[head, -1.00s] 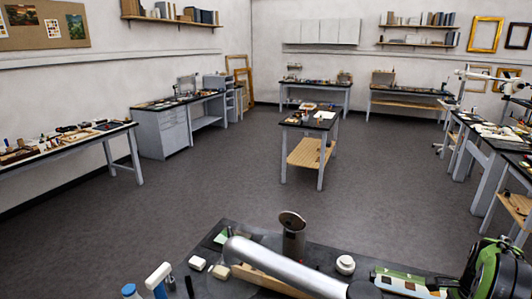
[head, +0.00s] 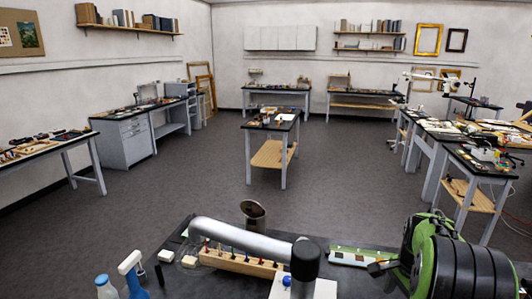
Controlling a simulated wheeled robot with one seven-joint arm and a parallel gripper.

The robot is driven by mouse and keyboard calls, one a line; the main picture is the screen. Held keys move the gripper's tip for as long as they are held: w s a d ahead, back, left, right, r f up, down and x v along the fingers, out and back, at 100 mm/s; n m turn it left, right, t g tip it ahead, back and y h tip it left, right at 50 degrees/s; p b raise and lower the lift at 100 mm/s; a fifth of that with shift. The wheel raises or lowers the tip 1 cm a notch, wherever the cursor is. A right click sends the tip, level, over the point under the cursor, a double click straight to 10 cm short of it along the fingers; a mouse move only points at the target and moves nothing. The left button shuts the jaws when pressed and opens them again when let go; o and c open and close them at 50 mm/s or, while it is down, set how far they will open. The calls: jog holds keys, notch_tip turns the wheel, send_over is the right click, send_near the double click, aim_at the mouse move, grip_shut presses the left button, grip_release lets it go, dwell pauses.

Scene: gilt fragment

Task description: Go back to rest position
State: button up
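My gripper is not in view in the head view, and no part of my arm can be made out with certainty. Whether it holds anything cannot be seen. The nearest workbench (head: 225,277) fills the bottom of the view. A thick grey tube (head: 240,241) ends at a dark upright cylinder (head: 305,261) over this bench, with a metal hood-like cup (head: 254,214) behind it.
On the near bench are a wooden rack (head: 238,262) of small tools, a spray bottle (head: 132,272), a blue-capped bottle (head: 105,288) and a large black-and-green device (head: 455,255). Open floor (head: 200,195) lies beyond, around a middle table (head: 272,124). Benches line the walls.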

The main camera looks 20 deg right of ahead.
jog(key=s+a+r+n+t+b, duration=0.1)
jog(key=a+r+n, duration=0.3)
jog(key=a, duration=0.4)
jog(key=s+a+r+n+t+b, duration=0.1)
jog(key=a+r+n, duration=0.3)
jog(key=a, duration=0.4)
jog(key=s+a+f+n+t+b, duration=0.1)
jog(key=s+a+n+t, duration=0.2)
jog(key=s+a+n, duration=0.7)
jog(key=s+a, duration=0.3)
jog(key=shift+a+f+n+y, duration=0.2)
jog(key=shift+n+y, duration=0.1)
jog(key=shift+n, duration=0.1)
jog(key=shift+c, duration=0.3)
